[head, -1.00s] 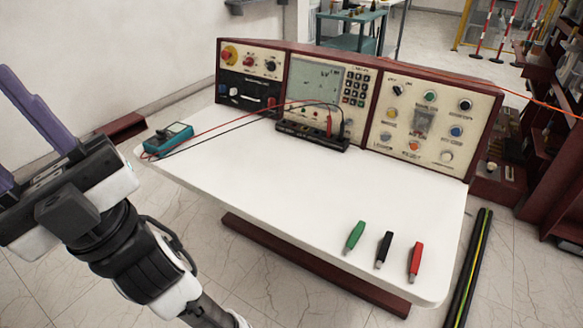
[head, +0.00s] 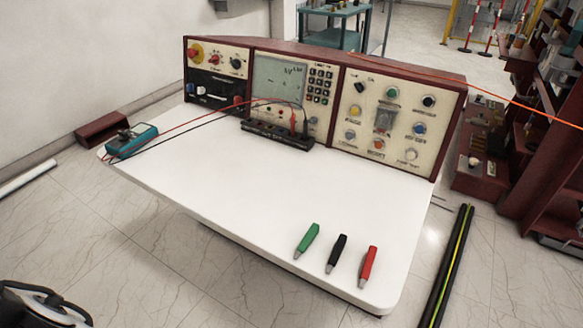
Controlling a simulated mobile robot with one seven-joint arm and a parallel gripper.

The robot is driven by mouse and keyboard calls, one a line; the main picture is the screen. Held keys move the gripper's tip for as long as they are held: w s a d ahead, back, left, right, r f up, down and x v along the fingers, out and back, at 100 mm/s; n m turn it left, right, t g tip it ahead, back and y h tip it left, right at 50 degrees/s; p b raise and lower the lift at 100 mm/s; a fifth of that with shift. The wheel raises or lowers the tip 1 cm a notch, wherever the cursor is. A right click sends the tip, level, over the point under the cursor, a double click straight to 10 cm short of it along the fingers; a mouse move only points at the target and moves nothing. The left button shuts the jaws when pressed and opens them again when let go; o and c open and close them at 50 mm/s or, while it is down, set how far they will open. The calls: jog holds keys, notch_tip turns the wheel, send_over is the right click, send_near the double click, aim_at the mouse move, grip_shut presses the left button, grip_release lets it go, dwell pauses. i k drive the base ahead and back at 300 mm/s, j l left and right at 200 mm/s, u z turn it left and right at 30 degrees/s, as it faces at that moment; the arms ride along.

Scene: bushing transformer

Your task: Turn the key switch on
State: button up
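The control console (head: 330,95) stands along the back of the white table, with three panel sections. What looks like the key switch (head: 359,87) is a small dark, silvery piece at the upper left of the right panel. It is too small to tell which way it is turned. My gripper is out of view. Only a white and black part of my arm (head: 40,308) shows at the bottom left corner, far from the console and not touching it.
The white table top (head: 220,190) is mostly clear. A teal meter (head: 132,142) with red and black leads lies at its left edge. Green (head: 307,240), black (head: 336,254) and red (head: 368,266) clips lie near the front. A dark red rack (head: 535,140) stands right.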

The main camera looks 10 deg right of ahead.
aim_at(360, 86)
jog(key=l+u, duration=0.1)
jog(key=l, duration=0.8)
jog(key=k+l+u, duration=0.15)
jog(key=l, duration=0.7)
